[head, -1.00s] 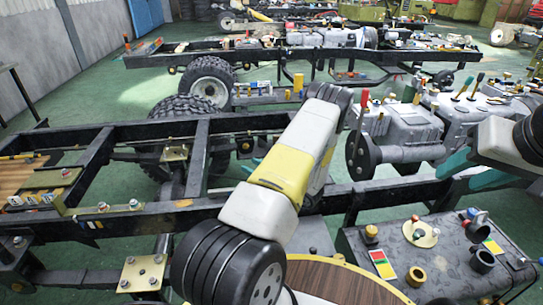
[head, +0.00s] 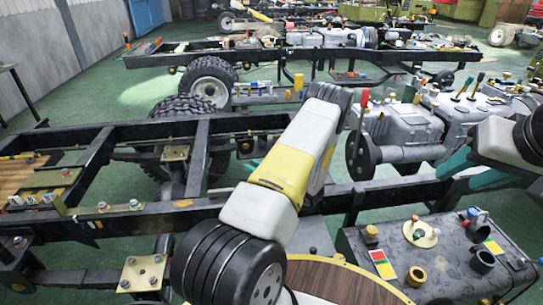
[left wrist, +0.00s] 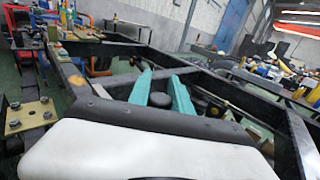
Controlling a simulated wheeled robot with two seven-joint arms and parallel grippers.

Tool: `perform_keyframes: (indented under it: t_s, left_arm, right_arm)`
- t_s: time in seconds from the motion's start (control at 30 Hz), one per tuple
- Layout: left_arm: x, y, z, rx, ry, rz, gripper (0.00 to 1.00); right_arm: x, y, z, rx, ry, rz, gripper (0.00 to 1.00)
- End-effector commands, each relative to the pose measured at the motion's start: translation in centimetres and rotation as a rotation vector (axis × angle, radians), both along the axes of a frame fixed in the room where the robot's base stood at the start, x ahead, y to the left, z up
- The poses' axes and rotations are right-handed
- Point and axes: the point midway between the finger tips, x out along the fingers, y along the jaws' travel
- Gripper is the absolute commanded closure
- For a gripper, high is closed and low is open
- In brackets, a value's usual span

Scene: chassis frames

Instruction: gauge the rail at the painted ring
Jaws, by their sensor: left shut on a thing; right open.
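The long black chassis rail (head: 140,219) runs across the head view in front of me. A small yellow mark (head: 183,203) sits on its top; I cannot tell whether it is the painted ring. The left wrist view shows a tan round mark (left wrist: 76,80) on a dark rail. My left gripper (left wrist: 160,90) shows there as two teal fingers, with a dark round thing (left wrist: 159,99) between them; what it is cannot be told. In the head view my own arm mostly hides this gripper. My right gripper (head: 472,171) is open, its teal fingers apart above the rail at the right.
A grey engine block (head: 405,125) stands beyond the rail at the right. A dark tank (head: 440,255) with coloured caps and fittings lies at the near right. A yellow bolted plate (head: 142,273) is at the near left. A round wooden-topped table (head: 335,285) is at the bottom.

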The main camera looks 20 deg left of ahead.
Motion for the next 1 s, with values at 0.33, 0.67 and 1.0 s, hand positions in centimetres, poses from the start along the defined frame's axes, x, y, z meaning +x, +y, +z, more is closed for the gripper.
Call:
perform_keyframes:
  t_s: [0.33,0.67,1.0]
  left_arm:
    - [0.0,-0.1,0.0,-0.001,0.000,-0.001,1.00]
    - [0.0,-0.1,0.0,-0.001,0.000,-0.001,1.00]
    - [-2.4,3.8,0.0,0.002,0.006,0.003,1.00]
  right_arm:
    - [0.0,0.0,0.0,0.000,0.000,0.000,0.56]
    - [0.0,0.0,0.0,0.000,0.000,0.000,0.56]
    - [0.0,0.0,0.0,0.000,0.000,0.000,0.56]
